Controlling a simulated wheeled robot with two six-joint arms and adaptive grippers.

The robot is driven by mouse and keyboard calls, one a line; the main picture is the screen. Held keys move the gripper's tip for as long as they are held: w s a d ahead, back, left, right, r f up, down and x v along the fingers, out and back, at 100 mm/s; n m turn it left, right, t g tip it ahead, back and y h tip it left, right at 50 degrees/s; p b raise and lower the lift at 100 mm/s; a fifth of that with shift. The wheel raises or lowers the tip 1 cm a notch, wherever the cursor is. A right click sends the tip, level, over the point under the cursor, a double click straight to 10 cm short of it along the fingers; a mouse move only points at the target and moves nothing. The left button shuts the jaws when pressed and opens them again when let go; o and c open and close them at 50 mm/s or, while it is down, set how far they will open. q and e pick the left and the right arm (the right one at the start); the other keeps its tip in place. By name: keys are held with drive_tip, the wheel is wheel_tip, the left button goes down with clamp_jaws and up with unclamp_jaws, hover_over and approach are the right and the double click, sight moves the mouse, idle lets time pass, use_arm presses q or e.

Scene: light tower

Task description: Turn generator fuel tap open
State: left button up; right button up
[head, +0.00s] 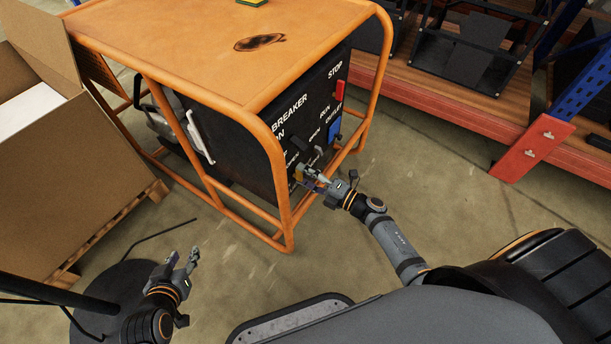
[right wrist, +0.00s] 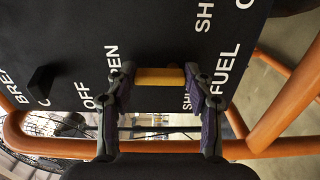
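The generator (head: 215,60) has an orange tube frame and a black front panel with white lettering. Its yellow fuel tap lever (right wrist: 160,76) lies across the right wrist view, between the words OPEN and SHUT and beside FUEL. My right gripper (head: 311,180) is at the panel's lower edge in the head view. In the right wrist view its fingers (right wrist: 160,90) stand apart, one at each end of the lever; firm contact cannot be told. In the head view the gripper mostly hides the tap. My left gripper (head: 185,256) is open and empty, low at the left.
Orange frame tubes (right wrist: 285,100) run close around the panel. A black breaker lever (right wrist: 40,83) sits nearby, and a blue outlet (head: 334,130) and red stop switch (head: 340,90) are above. A cardboard box (head: 45,150) stands left. Shelving fills the right; floor lies between.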

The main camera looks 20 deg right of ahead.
drive_tip(key=o, duration=0.5)
drive_tip(key=shift+c, duration=0.2)
drive_tip(key=shift+s+d, duration=0.1)
drive_tip(key=v, duration=1.1)
drive_tip(key=shift+s+d, duration=0.25)
drive_tip(key=shift+s, duration=0.05)
